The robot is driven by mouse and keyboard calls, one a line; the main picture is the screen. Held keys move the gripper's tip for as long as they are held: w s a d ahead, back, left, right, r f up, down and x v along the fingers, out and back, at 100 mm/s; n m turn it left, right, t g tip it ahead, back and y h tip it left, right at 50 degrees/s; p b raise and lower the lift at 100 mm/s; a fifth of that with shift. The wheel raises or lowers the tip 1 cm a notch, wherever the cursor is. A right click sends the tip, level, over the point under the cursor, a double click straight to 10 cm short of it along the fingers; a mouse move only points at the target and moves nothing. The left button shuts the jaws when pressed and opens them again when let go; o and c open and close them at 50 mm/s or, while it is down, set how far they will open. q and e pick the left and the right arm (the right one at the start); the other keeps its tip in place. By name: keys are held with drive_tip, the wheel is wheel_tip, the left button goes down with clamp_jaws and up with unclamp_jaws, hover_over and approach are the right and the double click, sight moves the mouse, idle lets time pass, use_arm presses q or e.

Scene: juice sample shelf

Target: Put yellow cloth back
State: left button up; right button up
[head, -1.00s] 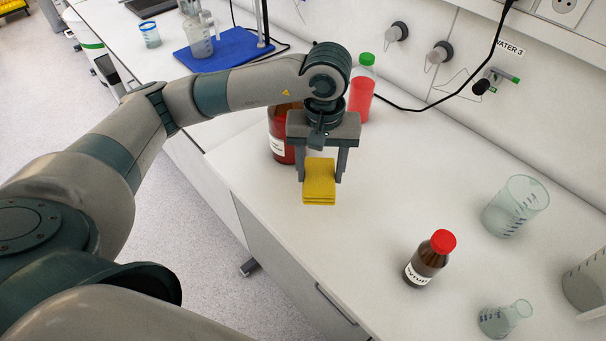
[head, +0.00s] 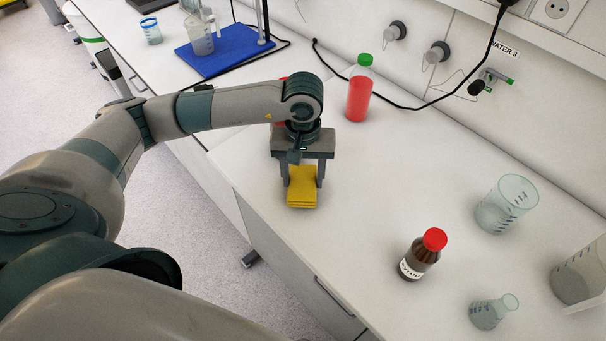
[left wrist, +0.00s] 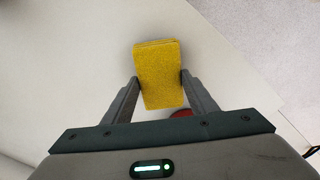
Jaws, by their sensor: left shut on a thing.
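The folded yellow cloth (head: 302,188) is at the near left part of the white bench, close to the bench's left edge. My left gripper (head: 303,182) points down and is shut on the cloth, with a finger at each side of it. In the left wrist view the cloth (left wrist: 159,75) sits between the two fingertips (left wrist: 159,80). Whether its underside touches the bench is hard to tell. My right gripper is not in view.
A bottle of red liquid with a green cap (head: 359,90) stands behind the gripper. A brown bottle with a red cap (head: 422,254), a beaker (head: 503,205) and a flask (head: 492,311) stand to the right. A blue mat (head: 222,57) lies at the back. The bench's middle is clear.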

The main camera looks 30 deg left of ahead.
use_arm(q)
drive_tip(key=shift+f, duration=0.55)
drive_tip(key=shift+f, duration=0.2)
drive_tip(key=o, duration=0.8)
drive_tip(key=shift+o, duration=1.1)
drive_tip(key=shift+r, duration=0.15)
